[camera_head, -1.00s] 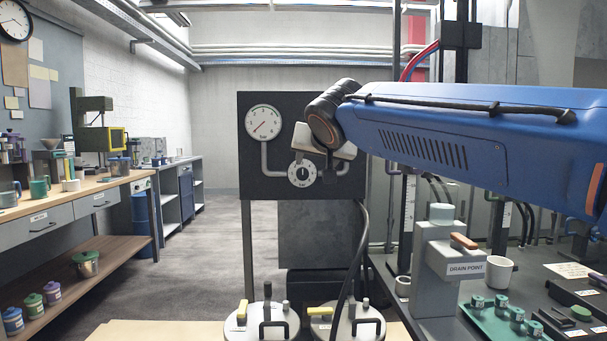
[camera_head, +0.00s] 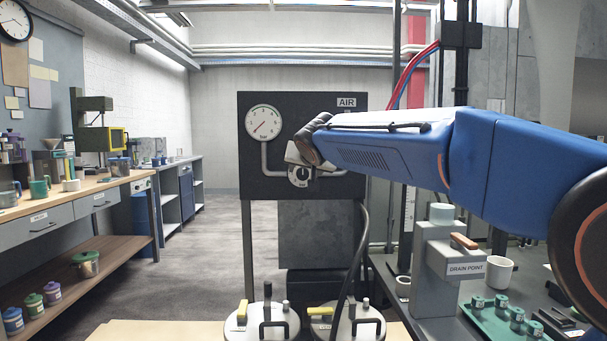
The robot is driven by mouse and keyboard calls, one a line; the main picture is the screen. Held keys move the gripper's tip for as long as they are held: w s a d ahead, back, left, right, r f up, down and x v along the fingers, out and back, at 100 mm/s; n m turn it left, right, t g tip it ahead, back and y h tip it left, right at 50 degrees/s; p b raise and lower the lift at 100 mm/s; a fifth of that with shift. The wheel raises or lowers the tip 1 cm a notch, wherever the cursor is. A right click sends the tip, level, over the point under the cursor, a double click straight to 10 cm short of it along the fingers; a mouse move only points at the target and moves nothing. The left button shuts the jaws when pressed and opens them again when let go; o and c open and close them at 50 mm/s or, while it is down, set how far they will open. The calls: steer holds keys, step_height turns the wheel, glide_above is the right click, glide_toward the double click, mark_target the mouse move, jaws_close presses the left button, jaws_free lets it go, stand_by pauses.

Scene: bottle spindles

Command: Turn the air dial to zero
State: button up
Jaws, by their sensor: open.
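The air dial (camera_head: 301,175) is a round knob with a white scale ring and a dark centre, low on the dark panel labelled AIR (camera_head: 346,102). Its upper part is covered by my gripper. A white round gauge (camera_head: 264,123) with a red needle pointing to its lower left is on the panel's upper left. My gripper (camera_head: 298,160), pale grey, is at the end of the blue arm, right in front of the dial's top edge. Its fingers are mostly hidden, and I cannot tell whether they touch the dial.
A pipe joins gauge and dial. Two lidded pots (camera_head: 262,322) with black handles stand below the panel. The grey DRAIN POINT block (camera_head: 437,262), a white mug (camera_head: 498,270) and a green tray of small jars (camera_head: 500,322) are at right. A workbench (camera_head: 75,195) runs along the left.

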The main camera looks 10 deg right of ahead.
mark_target(303, 173)
steer(key=shift+x, duration=1.85)
steer(key=c, duration=1.1)
steer(key=shift+o, duration=0.2)
